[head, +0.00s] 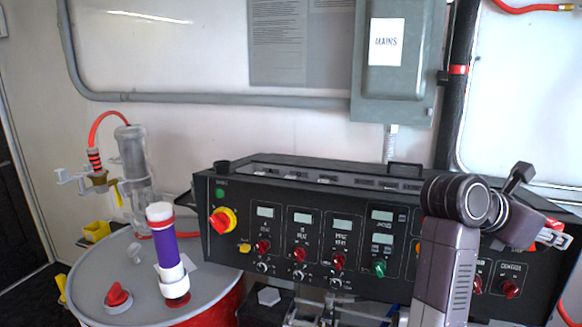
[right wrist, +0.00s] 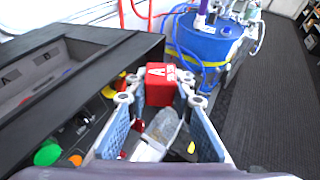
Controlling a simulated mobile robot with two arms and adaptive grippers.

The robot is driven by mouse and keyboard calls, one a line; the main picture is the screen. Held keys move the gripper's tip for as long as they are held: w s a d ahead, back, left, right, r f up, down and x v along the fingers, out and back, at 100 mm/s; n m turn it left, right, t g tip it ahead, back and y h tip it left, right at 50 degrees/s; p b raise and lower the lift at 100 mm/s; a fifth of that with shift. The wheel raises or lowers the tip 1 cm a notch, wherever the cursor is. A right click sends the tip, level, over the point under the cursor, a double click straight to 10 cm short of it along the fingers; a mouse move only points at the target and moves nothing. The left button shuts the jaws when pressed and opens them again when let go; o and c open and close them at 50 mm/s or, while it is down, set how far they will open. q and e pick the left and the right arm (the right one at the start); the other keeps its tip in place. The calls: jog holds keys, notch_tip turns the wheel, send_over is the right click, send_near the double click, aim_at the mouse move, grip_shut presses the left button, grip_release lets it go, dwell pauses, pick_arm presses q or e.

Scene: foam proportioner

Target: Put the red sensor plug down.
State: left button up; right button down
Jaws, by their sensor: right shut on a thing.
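The red sensor plug (right wrist: 159,86) is a small red block with a white letter A and small lettering, seen in the right wrist view. It sits between the fingertips of my right gripper (right wrist: 160,97), which is shut on it. In the head view my right gripper (head: 552,236) reaches out to the right, in front of the right end of the black console (head: 222,262). There the plug is mostly hidden, with only small red patches by the fingers. My left gripper is not in view.
A grey-topped drum (head: 215,292) with a purple and white cylinder (head: 163,243) and a red knob (head: 118,296) stands at left. In the right wrist view a blue drum (right wrist: 203,48) with blue hoses stands beyond the plug. Dark floor (right wrist: 262,110) is clear at right.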

jog(key=s+d+g, duration=0.1)
jog(key=d+r+m+g, duration=0.1)
jog(key=d, duration=0.1)
jog(key=s+d+r+m, duration=0.1)
jog(key=shift+s+d+g, duration=0.3)
jog(key=shift+d+g, duration=0.1)
